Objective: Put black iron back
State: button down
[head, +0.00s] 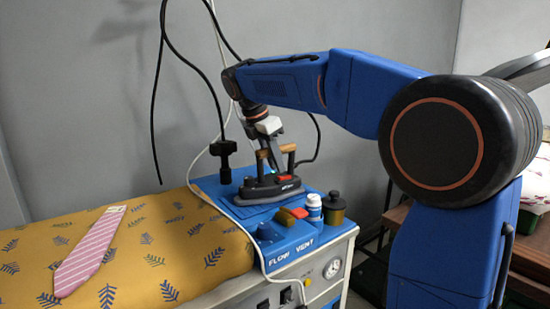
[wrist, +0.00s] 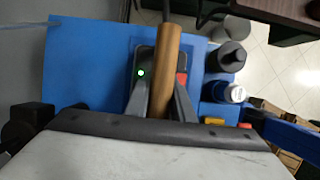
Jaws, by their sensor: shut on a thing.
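The black iron (head: 268,189) has a wooden handle (head: 289,148) and a small red mark on its side. It sits level at the dark pad (head: 243,200) on the blue top of the ironing station; I cannot tell whether it touches the pad. My gripper (head: 272,152) comes down from above and is shut on the handle. In the wrist view the brown handle (wrist: 168,65) runs between the two fingers of my gripper (wrist: 160,100), with the black iron body (wrist: 145,58) beneath. The fingers hide part of the handle.
A white-capped bottle (head: 314,207), a dark bottle (head: 334,208) and an orange-red item (head: 291,216) stand in front of the iron. A black hanging fitting (head: 223,152) and cables are at left. A pink striped tie (head: 88,250) lies on the yellow patterned board (head: 170,235).

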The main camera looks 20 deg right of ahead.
jog(key=c, duration=1.5)
grip_release()
jog(key=shift+c, duration=0.2)
jog(key=v, duration=1.2)
jog(key=shift+s, duration=0.15)
